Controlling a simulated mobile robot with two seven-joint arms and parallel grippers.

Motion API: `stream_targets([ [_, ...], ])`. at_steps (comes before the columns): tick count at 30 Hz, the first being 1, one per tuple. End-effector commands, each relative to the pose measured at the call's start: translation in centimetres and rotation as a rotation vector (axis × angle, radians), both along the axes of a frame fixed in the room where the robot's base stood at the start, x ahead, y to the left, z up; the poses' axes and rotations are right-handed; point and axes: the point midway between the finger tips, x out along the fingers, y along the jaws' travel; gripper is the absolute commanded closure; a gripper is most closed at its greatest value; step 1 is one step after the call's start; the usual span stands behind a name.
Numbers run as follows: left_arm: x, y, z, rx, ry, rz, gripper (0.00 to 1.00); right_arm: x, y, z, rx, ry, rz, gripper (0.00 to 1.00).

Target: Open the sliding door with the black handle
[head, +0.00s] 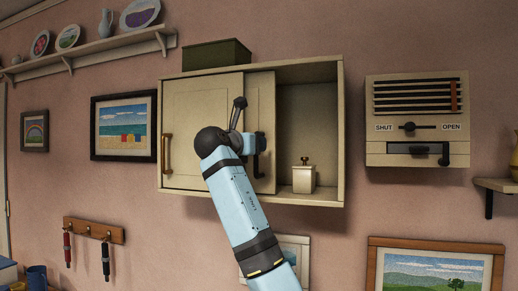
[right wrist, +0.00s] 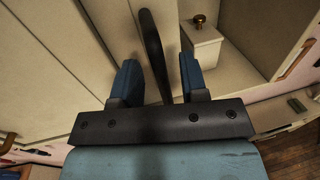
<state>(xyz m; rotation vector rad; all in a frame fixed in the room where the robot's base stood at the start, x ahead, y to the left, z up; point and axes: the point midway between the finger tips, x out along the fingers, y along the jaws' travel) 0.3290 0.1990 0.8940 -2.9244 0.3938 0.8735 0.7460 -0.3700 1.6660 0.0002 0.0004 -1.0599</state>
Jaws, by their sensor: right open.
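A cream wall cabinet (head: 341,130) has two sliding doors. The left door (head: 200,100) has a brown handle (head: 167,152). The other door (head: 262,95) lies partly behind it and carries the black handle (head: 256,168), largely hidden by my gripper. The cabinet's right part stands open. My right gripper (head: 257,143) is at the black handle. In the right wrist view its blue fingers (right wrist: 159,75) are open, one on each side of the black handle (right wrist: 152,40), with gaps showing. My left gripper is not in view.
A small cream box (head: 304,179) with a brass knob stands in the cabinet's open part. A green box (head: 216,54) lies on top. A vent panel (head: 417,120) with a slider hangs to the right. Framed pictures hang below and to the left.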

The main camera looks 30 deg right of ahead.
Motion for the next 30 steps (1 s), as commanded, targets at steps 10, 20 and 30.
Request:
stream_targets([
  [10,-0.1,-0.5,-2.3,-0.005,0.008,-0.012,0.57,-3.8,6.8,-0.2,0.000,-0.002,0.001,0.60],
  [20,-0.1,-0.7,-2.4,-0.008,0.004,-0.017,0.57,-5.1,8.9,0.0,0.000,-0.001,-0.001,0.60],
  [30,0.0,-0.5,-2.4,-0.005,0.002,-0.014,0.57,-5.1,8.9,0.0,0.000,-0.001,-0.001,0.60],
])
